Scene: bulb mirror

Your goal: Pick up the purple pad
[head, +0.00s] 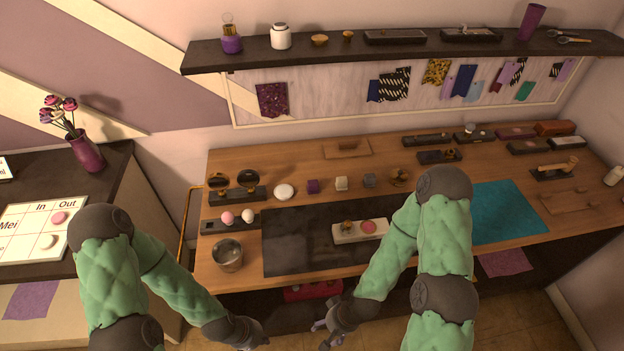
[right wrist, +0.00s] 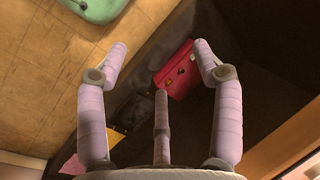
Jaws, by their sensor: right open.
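No thing is clearly a purple pad. A flat purple sheet (head: 32,300) lies at the lower left, and a pink-purple sheet (head: 505,262) lies below the table's front edge at right. A round pink pad (head: 368,227) sits on a white tray (head: 345,237) on the dark mat. My left gripper (head: 258,338) is low in front of the table; its fingers are too small to read. My right gripper (head: 328,328) is open and empty beside it, also seen in the right wrist view (right wrist: 162,52).
The dark mat (head: 290,250) and a teal mat (head: 505,212) cover much of the table (head: 420,160). A metal cup (head: 228,255) stands at the front left. A red box (right wrist: 180,72) lies below the table. A shelf (head: 350,55) runs above.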

